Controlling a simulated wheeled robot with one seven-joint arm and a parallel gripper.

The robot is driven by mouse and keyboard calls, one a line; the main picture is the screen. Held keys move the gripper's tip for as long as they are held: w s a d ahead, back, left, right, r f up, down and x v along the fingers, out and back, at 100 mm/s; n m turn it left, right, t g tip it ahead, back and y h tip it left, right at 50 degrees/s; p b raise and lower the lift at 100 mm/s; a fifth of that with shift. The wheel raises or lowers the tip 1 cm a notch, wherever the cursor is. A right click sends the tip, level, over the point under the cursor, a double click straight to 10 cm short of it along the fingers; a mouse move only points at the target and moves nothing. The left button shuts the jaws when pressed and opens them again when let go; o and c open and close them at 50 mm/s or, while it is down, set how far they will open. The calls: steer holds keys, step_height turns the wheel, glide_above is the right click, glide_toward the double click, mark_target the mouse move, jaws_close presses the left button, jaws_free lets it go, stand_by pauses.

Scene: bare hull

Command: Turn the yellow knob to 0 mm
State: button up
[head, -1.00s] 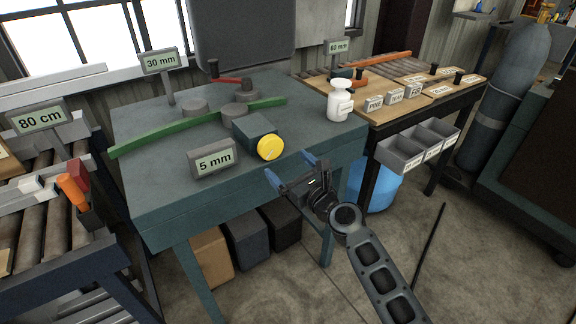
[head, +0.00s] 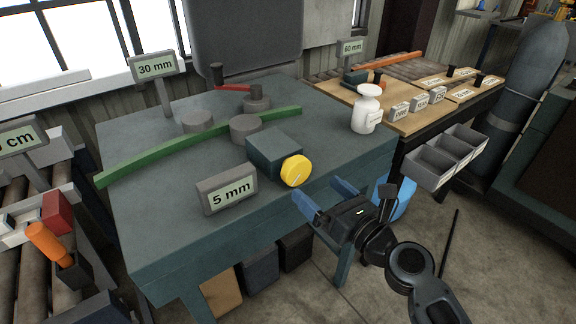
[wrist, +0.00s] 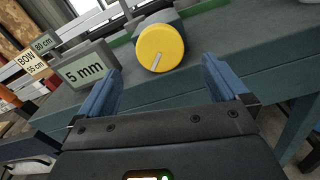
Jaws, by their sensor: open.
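The yellow knob (head: 296,171) sits on the front of a dark teal block (head: 272,152) near the front edge of the green-grey table (head: 160,222). A small display beside it (head: 227,194) reads 5 mm. In the wrist view the knob (wrist: 160,47) shows a pale pointer mark slanting down and left from its centre. My gripper (head: 322,199) is open and empty, in front of the table edge, just below and right of the knob. In the wrist view its blue fingers (wrist: 161,88) stand apart, with the knob beyond and between them, not touching.
A green curved strip (head: 200,148) and grey cylinders (head: 246,129) lie behind the block. A white bottle (head: 367,110) stands at the table's right. A 30 mm sign (head: 155,67) stands at the back left. Grey bins (head: 447,157) hang to the right of my gripper.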

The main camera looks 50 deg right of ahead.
mark_target(300, 174)
steer(key=shift+p+x, duration=0.95)
steer(key=shift+x, duration=2.9)
steer(key=shift+c, duration=0.4)
steer(key=c, duration=0.9)
